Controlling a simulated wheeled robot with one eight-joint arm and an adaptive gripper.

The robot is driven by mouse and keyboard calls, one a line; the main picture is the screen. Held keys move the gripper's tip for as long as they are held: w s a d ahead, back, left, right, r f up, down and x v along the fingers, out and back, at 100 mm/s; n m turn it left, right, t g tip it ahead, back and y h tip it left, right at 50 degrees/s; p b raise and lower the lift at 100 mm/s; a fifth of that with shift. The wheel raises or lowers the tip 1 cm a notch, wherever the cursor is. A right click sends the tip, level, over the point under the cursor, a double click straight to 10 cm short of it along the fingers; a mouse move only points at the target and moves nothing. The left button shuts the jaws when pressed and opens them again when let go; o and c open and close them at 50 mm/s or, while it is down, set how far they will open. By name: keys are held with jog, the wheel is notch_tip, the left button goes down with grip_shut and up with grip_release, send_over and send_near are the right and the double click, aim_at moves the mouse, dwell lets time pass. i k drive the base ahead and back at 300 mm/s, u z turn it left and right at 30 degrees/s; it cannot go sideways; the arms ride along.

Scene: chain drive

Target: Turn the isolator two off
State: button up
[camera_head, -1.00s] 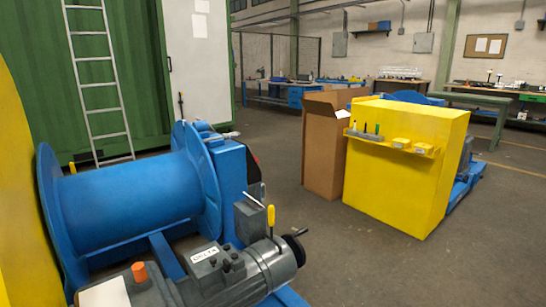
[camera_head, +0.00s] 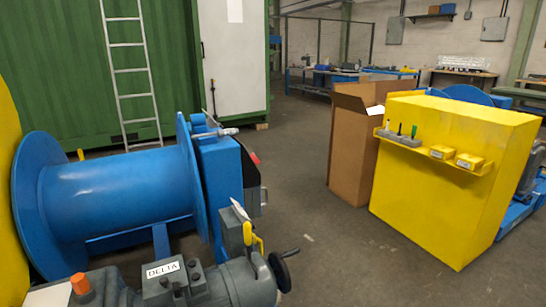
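I cannot see anything labelled isolator two. A blue winch drum (camera_head: 120,195) stands at the left, with a grey motor (camera_head: 235,285) marked DELTA in front of it. A grey box (camera_head: 232,230) with a yellow handle (camera_head: 252,240) sits at the drum's right end. A small red part (camera_head: 254,158) shows on the right side of the blue housing (camera_head: 220,175); it is seen edge-on and I cannot tell what it is. My gripper is not in view.
A yellow cabinet (camera_head: 450,200) with a shelf of small items stands at the right, beside an open cardboard box (camera_head: 350,150). A ladder (camera_head: 133,75) leans on the green container (camera_head: 60,80). Grey wall boxes hang at the back. The floor (camera_head: 315,225) between winch and cabinet is clear.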

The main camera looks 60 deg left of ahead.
aim_at(255, 159)
jog(key=i, duration=1.75)
jog(key=u, duration=3.25)
